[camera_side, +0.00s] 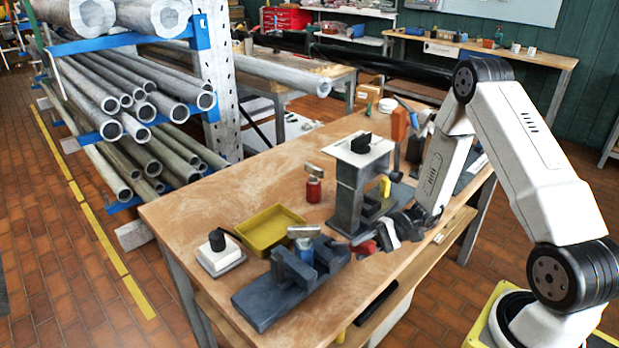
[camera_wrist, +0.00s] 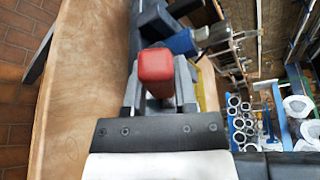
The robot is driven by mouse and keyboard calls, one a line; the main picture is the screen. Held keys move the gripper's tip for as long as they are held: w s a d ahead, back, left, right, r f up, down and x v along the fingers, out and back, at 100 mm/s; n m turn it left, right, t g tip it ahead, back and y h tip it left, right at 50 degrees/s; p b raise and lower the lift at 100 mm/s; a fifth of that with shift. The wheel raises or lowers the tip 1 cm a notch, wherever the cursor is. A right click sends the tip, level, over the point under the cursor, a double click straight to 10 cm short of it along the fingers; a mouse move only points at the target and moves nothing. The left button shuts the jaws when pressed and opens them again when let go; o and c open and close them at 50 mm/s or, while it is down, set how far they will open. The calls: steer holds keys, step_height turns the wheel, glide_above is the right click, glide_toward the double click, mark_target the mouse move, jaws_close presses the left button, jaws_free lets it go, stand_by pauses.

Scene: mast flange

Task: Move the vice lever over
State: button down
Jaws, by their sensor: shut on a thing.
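The vice (camera_side: 262,303) is a dark blue-grey block with upright jaws at the table's front edge in the side view. Its lever has a red grip (camera_side: 367,248), which sticks out at the vice's right end. My gripper (camera_side: 384,236) is low over the front edge, at the red grip. In the wrist view the red grip (camera_wrist: 156,67) stands between the two grey fingers of my gripper (camera_wrist: 158,98), which is shut on it. The lever's shaft is mostly hidden by the grip and fingers.
A yellow tray (camera_side: 270,231), a white block with a black knob (camera_side: 218,253) and a red cylinder (camera_side: 314,189) stand behind the vice. A grey stand with a white top plate (camera_side: 360,152) rises close behind my gripper. The table's left part is clear.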

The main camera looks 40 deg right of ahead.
stand_by(0.8)
steer(key=shift+w+r+m+g+h, duration=0.3)
steer(key=shift+w+r+m+g, duration=0.4)
steer(key=shift+w+r+m, duration=0.35)
steer(key=shift+s+r, duration=0.1)
steer(key=shift+s, duration=0.05)
steer(key=shift+c, duration=2)
jaws_free()
steer(key=shift+d, duration=0.1)
steer(key=v, duration=0.7)
steer(key=shift+d, duration=0.25)
steer(key=shift+s, duration=0.2)
